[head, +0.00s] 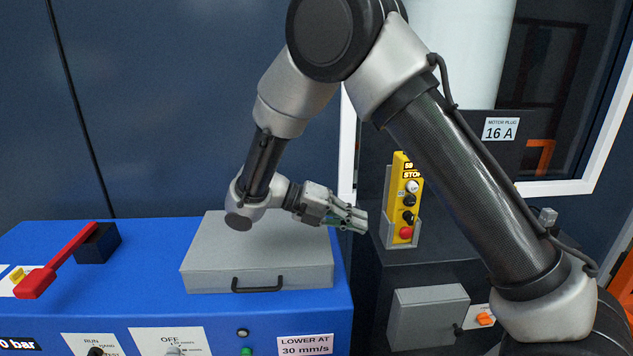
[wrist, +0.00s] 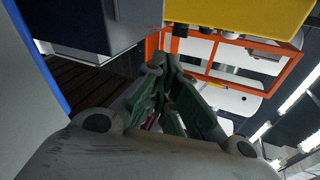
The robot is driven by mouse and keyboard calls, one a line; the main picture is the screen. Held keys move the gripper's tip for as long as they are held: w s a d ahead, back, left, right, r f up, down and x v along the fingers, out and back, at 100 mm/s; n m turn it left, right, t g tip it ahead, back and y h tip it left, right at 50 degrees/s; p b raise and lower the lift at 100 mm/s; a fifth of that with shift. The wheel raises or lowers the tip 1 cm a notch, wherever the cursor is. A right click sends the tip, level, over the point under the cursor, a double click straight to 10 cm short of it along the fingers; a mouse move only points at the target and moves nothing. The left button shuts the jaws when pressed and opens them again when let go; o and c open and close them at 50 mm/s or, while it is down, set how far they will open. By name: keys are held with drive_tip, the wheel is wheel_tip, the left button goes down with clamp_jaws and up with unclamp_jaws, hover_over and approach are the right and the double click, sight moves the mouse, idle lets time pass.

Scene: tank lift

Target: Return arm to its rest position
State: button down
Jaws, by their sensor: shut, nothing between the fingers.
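My gripper (head: 362,219) is at the end of my bent arm in the head view, above the right end of the grey box with a black handle (head: 213,254). It points right, toward the yellow control pendant (head: 401,205), and is apart from it. In the wrist view my gripper (wrist: 168,68) shows its green-grey fingers drawn together with nothing held between them. My arm reaches across the right half of the head view and hides part of the wall behind.
The blue cabinet (head: 150,283) carries a red lever (head: 55,263) at left and switches on its front. A grey box (head: 428,316) with an orange knob (head: 485,319) beside it is at lower right. An orange frame (wrist: 225,70) shows in the wrist view.

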drive_tip(key=s+d+r+m+g+y, duration=0.1)
drive_tip(key=s+d+r+m+y, duration=0.35)
drive_tip(key=d+m, duration=0.35)
drive_tip(key=s+d+r+m+y, duration=0.3)
drive_tip(key=d+r+m+y, duration=0.1)
drive_tip(key=d+r+m, duration=0.25)
drive_tip(key=s+d+r+m+t+y, duration=0.1)
drive_tip(key=s+d+m+t+y, duration=0.1)
drive_tip(key=s+m, duration=0.3)
drive_tip(key=s+d+r+m+t+y, duration=0.2)
drive_tip(key=s+d+m+t+y, duration=0.1)
drive_tip(key=m, duration=1)
drive_tip(key=shift+s+d+r+t, duration=0.15)
drive_tip(key=shift+s+d+t, duration=0.9)
drive_tip(key=shift+s, duration=0.5)
drive_tip(key=shift+d, duration=0.1)
